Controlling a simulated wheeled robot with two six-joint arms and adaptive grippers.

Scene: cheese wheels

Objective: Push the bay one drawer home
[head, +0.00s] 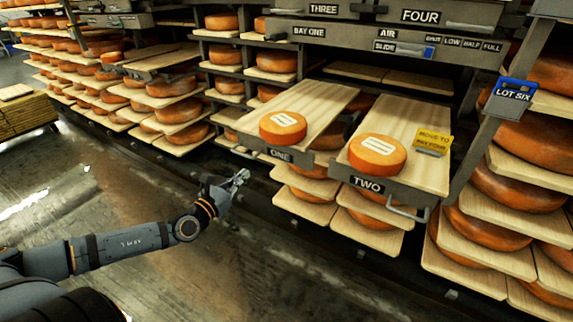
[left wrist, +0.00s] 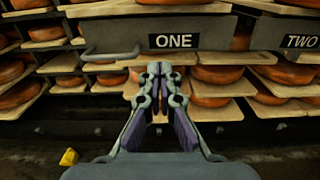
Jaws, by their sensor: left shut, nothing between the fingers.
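The drawer labelled ONE (head: 280,154) is pulled out from the bay one rack. Its wooden board carries an orange cheese wheel (head: 283,127) with a pale label. In the left wrist view the drawer front (left wrist: 215,38) spans the upper part, with its handle (left wrist: 110,54) at the left. My left gripper (head: 241,176) is shut and empty, in front of and to the left of the drawer front in the head view. In the left wrist view its fingertips (left wrist: 160,72) show just below the drawer front; I cannot tell whether they touch it. My right gripper is not in view.
The drawer labelled TWO (head: 368,185) is also out, beside drawer ONE, with a cheese wheel (head: 377,154) and a yellow card (head: 432,142) on it. Racks of cheese stand behind and at both sides. Open floor (head: 130,190) lies at the left.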

